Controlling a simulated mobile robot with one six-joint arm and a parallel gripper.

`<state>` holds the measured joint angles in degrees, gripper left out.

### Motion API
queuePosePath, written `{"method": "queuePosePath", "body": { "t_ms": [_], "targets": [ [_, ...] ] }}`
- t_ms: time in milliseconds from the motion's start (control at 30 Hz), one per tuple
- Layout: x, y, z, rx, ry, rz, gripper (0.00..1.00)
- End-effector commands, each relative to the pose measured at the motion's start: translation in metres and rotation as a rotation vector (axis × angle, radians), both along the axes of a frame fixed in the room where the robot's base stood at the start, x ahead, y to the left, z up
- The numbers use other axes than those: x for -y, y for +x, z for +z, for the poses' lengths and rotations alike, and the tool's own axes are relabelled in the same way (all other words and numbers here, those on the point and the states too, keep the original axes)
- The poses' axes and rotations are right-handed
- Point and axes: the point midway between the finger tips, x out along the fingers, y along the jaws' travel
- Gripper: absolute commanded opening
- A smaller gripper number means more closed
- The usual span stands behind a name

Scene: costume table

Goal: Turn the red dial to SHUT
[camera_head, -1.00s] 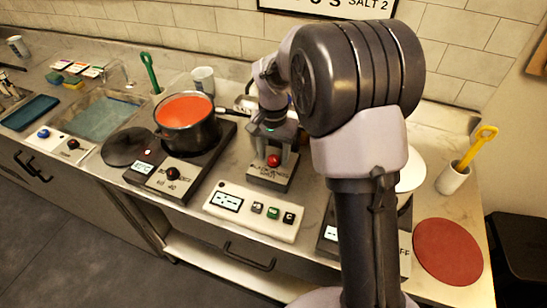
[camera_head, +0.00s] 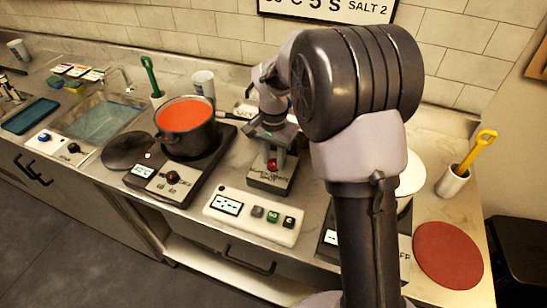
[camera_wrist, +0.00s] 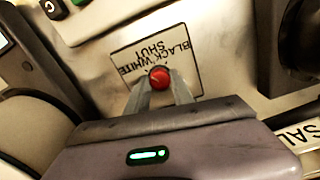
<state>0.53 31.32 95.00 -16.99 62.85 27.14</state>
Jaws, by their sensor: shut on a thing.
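The red dial (camera_wrist: 159,77) sits on a panel (camera_wrist: 192,60) lettered BLACK, WHITE and SHUT. The lettering is upside down in the wrist view. My gripper (camera_wrist: 160,84) is over the panel, its two fingers closed on opposite sides of the dial. I cannot tell for sure which word the dial points at.
A pot of red liquid (camera_head: 186,120) stands on a hot plate to the left. A white panel with a display and buttons (camera_head: 252,215) is in front of the box. A red round mat (camera_head: 448,255) and a cup with a yellow-handled utensil (camera_head: 452,182) are at the right.

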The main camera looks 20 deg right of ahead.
Motion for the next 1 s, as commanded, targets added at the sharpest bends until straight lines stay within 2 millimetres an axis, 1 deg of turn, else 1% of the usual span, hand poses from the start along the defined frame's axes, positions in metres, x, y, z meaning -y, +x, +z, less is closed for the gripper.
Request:
{"method": "queuePosePath", "body": {
  "t_ms": [300,600,800,1000],
  "targets": [
    [0.0001,0.0002,0.0001,0.001,0.001,-0.264,0.0],
    [0.0,0.0001,-0.0001,0.0,0.0,-0.48,0.0],
    [0.0,0.0001,0.0,0.0,0.0,-0.573,0.0],
    [0.0001,0.0001,0.0001,0.0,0.0,-0.62,0.0]
  ]
}}
